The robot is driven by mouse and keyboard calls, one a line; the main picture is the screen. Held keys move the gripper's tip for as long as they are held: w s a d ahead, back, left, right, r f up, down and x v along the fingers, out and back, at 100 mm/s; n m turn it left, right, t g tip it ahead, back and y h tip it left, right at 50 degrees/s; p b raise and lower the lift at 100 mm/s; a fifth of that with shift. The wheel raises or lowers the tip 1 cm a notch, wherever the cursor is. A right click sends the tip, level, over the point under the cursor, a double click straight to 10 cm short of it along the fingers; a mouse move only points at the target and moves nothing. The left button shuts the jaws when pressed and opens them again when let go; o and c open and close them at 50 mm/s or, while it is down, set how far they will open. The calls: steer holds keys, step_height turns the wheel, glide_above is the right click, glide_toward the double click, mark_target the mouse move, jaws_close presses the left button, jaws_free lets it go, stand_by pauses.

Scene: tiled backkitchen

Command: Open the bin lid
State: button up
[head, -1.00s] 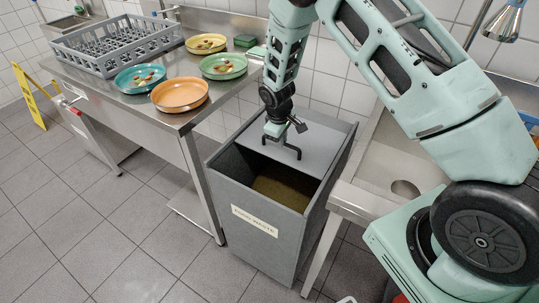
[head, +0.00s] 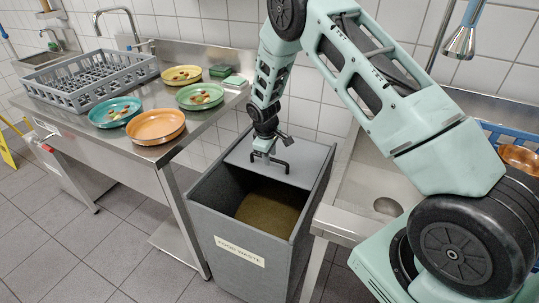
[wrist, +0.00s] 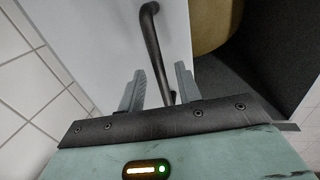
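The food waste bin (head: 208,215) is a grey box with a white label, standing between the steel table and the sink unit. Its grey lid (head: 309,158) covers only the back part; the front is open and shows brown contents (head: 268,212). A black bar handle (head: 285,165) is on the lid. My gripper (head: 266,150) is down at this handle. In the wrist view the handle (wrist: 153,40) runs between the two fingers of my gripper (wrist: 160,85), which stand apart with a gap. The handle lies closer to the right finger; contact cannot be told.
The steel table at left holds a grey dish rack (head: 88,78), an orange plate (head: 155,127), a teal plate (head: 114,112), green and yellow plates with scraps, and green sponges (head: 232,80). The sink unit (head: 345,212) stands close at the bin's right. Tiled wall lies behind.

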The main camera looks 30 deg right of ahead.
step_height(320, 180, up, 17)
steer(key=s+a+b, duration=0.2)
steer(key=a, duration=0.1)
stand_by(0.4)
stand_by(0.3)
steer(key=s+a+r+y, duration=0.1)
steer(key=s+a+r, duration=0.2)
steer(key=s+a, duration=0.6)
steer(key=s+a+r+y, duration=0.1)
steer(key=s+a+r, duration=0.2)
steer(key=s+a, duration=0.6)
steer(key=s+a+g, duration=0.1)
steer(key=s+a, duration=0.1)
steer(key=s, duration=1.6)
steer(key=shift+n, duration=0.4)
